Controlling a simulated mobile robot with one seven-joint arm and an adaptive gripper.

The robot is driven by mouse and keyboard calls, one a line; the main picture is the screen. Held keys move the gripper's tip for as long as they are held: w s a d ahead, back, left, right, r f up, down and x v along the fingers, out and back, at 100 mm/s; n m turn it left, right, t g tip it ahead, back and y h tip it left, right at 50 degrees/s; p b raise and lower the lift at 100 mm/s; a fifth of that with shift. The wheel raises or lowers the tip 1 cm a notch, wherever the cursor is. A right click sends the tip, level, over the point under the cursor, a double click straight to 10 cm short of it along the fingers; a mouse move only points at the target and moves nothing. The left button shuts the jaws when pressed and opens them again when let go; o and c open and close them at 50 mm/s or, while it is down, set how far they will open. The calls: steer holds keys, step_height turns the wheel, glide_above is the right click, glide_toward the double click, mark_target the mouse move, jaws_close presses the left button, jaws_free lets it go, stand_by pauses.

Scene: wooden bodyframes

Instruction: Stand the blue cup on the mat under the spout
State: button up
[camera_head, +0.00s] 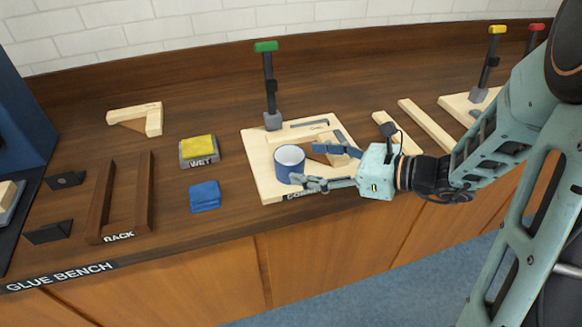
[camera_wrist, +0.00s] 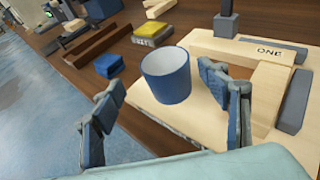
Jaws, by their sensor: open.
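The blue cup (camera_head: 289,165) stands upright on a pale wooden board (camera_head: 259,160), near the board's left front part. Its white inside shows and looks empty. My gripper (camera_head: 309,166) is open just to the right of the cup, with its fingers pointing left toward it. In the wrist view the cup (camera_wrist: 166,78) stands ahead between the two spread fingers, nearer the right one. I cannot tell whether a finger touches it. I cannot make out a mat or a spout; a dark blue body (camera_head: 22,125) at the far left edge is cut off.
A green-topped clamp (camera_head: 269,85) rises at the board's back. Left of the board are a folded blue cloth (camera_head: 205,196), a yellow pad on a grey tray marked WET (camera_head: 199,164) and a wooden rack (camera_head: 102,203). Wooden pieces (camera_head: 339,148) lie right of the cup.

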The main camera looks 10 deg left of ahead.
mark_target(278, 156)
steer(key=shift+w+x, duration=0.2)
steer(key=shift+x, duration=1.3)
steer(key=shift+w+x, duration=0.2)
steer(key=shift+x, duration=1.3)
steer(key=shift+d+r, duration=0.1)
steer(key=shift+r, duration=0.1)
steer(key=c, duration=1.5)
